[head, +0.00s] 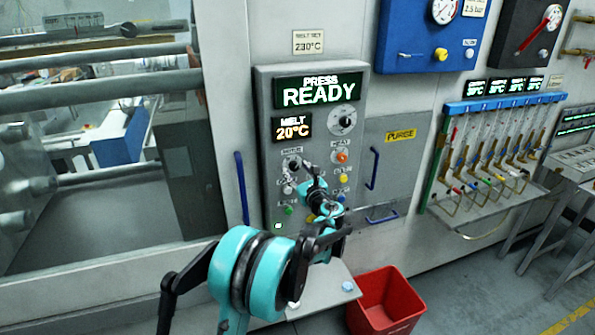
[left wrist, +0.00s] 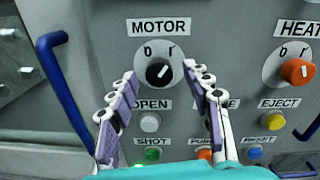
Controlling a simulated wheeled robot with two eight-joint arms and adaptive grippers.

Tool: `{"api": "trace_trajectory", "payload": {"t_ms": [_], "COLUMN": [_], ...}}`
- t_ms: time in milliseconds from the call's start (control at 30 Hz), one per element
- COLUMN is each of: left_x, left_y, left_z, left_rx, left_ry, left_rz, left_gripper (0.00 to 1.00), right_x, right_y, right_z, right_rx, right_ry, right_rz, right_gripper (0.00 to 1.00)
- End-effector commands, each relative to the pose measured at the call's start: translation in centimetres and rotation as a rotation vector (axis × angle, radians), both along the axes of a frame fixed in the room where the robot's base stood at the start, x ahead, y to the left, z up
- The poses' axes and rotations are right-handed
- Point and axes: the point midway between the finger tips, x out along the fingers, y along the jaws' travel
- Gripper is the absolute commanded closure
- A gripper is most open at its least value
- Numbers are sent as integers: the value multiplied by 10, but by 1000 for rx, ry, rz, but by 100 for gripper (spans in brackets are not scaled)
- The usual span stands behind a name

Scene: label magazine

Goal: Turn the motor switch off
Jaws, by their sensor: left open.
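The motor switch is a black round knob (left wrist: 159,71) on a pale disc below the MOTOR label in the left wrist view. Its white pointer line tilts up and right, toward the right-hand of the two marks above it. In the head view the motor knob (head: 293,163) sits on the grey control panel (head: 262,120), close to my gripper. My left gripper (left wrist: 160,80) is open, with one finger on each side below the knob. The fingers look apart from the knob, but the exact gap in depth cannot be told. My right gripper is not in view.
An orange heat knob (left wrist: 297,71) is to the right. Buttons below include white OPEN (left wrist: 150,122), yellow EJECT (left wrist: 274,119) and blue RESET (left wrist: 255,152). A blue handle (left wrist: 63,88) stands at left. The panel screen (head: 319,91) reads PRESS READY. A red bin (head: 385,305) stands below.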

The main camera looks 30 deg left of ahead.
Motion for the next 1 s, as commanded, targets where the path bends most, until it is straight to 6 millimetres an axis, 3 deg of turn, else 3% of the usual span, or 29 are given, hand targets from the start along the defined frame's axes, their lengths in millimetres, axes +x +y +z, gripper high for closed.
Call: {"api": "trace_trajectory", "payload": {"t_ms": [333, 500, 533, 1000], "left_x": [4, 4, 4, 4], "left_y": [4, 4, 4, 4], "left_z": [0, 0, 0, 0], "left_rx": [-1, -1, -1, -55], "left_ry": [0, 0, 0, -64], "left_rz": [-1, 0, 0, -1], "left_gripper": [51, 95, 100, 100], "right_x": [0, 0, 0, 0], "right_y": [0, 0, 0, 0], "right_z": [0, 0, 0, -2], "right_rx": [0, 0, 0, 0], "right_ry": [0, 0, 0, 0], "right_rz": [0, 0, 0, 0], "right_gripper": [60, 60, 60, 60]}}
